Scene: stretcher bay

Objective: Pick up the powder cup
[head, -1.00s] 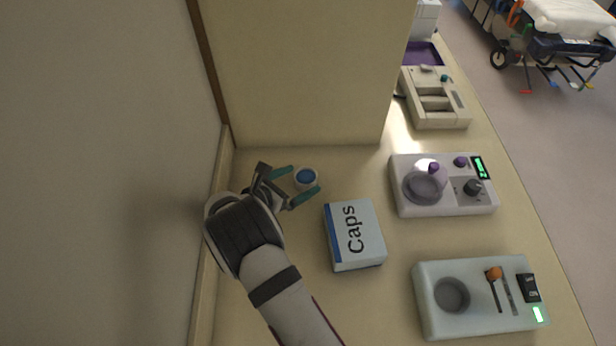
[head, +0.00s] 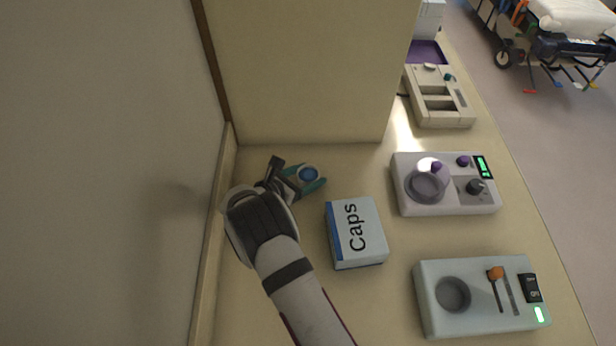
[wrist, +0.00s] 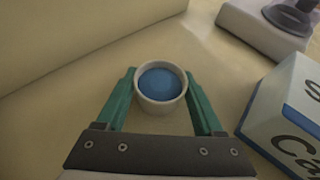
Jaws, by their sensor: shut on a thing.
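The powder cup (head: 308,174) is a small white round cup with blue content, upright near the back wall panel. In the wrist view the cup (wrist: 161,87) sits between the tips of two green fingers. My gripper (head: 307,181) reaches it from the lower left. In the wrist view my gripper (wrist: 161,88) is shut on the cup, one finger on each side. I cannot tell whether the cup's base is touching the counter.
A "Caps" box (head: 356,232) stands close to the right of my gripper. Two devices with round wells, one with purple knobs (head: 445,184) and one pale (head: 480,297), lie further right. A beige tray unit (head: 440,97) is behind. The wall panel (head: 300,70) rises behind the cup.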

